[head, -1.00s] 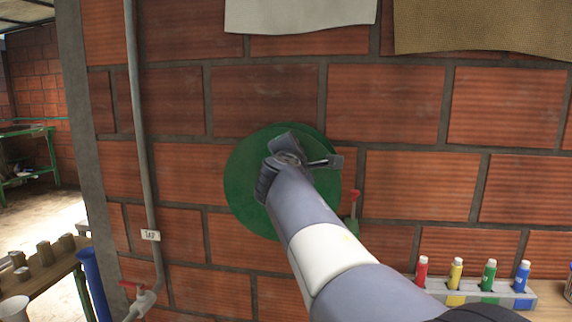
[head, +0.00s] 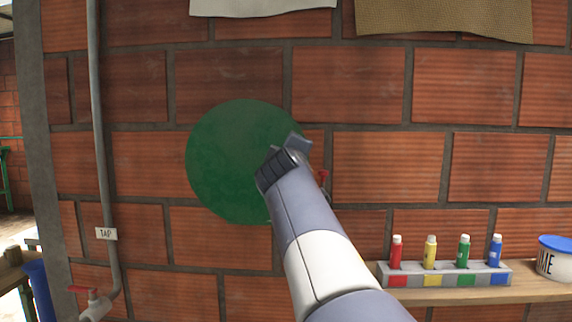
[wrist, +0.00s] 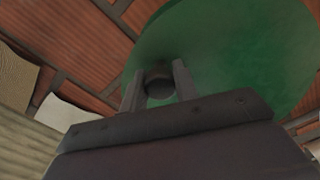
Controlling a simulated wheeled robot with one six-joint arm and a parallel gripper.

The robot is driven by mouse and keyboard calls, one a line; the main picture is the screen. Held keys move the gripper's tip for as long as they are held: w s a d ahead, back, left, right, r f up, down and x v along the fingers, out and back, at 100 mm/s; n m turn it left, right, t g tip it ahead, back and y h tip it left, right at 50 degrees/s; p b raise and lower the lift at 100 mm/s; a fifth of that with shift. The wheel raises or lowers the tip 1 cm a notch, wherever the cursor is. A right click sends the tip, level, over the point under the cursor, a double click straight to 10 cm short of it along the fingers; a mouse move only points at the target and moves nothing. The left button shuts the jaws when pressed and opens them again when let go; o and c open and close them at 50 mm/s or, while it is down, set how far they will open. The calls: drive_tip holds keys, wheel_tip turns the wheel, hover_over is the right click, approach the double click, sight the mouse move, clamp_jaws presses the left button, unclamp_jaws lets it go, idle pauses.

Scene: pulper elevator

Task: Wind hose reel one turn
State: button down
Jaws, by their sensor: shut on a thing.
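The hose reel shows as a large round green disc (head: 232,160) on the brick wall in the head view. It also fills the upper right of the wrist view (wrist: 235,60). My gripper (head: 298,143) is in front of the disc's right edge in the head view. In the wrist view its two fingers (wrist: 158,82) are shut on a short dark round handle (wrist: 158,88) that sits against the disc face. In the head view my gripper and arm hide the handle and the disc's lower right edge.
At lower right, several coloured bottles stand in a rack (head: 445,274) on a wooden shelf beside a blue-lidded tub (head: 556,262). A pipe (head: 98,120) with a red-handled tap (head: 92,299) runs down the left.

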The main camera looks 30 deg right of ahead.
drive_tip(key=shift+d+f+m+b, duration=0.15)
drive_tip(key=shift+f+m+b, duration=1.1)
drive_tip(key=shift+b, duration=0.2)
drive_tip(key=c, duration=1.1)
unclamp_jaws()
drive_tip(key=shift+s, duration=0.1)
drive_tip(key=b+v, duration=0.2)
drive_tip(key=v, duration=0.8)
drive_tip(key=shift+s+a, duration=0.3)
